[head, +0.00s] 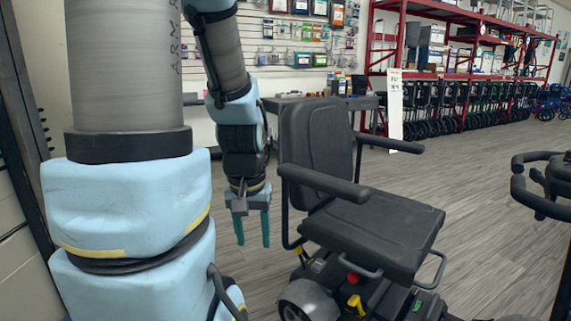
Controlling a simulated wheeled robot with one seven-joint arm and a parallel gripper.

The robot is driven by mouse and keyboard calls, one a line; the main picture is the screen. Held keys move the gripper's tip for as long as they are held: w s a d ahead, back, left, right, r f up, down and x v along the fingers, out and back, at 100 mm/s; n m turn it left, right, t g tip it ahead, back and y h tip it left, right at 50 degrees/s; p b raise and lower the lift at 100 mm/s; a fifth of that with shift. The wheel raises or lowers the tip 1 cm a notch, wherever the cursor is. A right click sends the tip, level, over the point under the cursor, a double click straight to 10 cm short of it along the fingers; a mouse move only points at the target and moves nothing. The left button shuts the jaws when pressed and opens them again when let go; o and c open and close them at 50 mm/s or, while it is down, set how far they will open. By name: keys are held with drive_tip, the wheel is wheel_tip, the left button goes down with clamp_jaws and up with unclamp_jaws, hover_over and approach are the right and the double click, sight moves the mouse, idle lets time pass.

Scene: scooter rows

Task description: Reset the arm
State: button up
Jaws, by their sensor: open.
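My arm hangs down on the left side of the head view. My gripper (252,228) points downward, with its two teal fingers apart and nothing between them. It is just left of the black seat of a mobility scooter (378,232). In the picture the gripper is beside the scooter's backrest and armrest; I cannot tell the exact distance. The floor shows behind the fingers.
The scooter has armrests (325,184) sticking out. Another scooter's handlebar (535,190) is at the right edge. A dark table (300,103), a white sign (395,105) and red shelving (450,75) over several walkers stand behind. Grey floor (480,185) is open between.

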wheel_tip(320, 180, up, 18)
drive_tip(key=p, duration=1.6)
drive_tip(key=shift+f, duration=0.2)
idle(0.4)
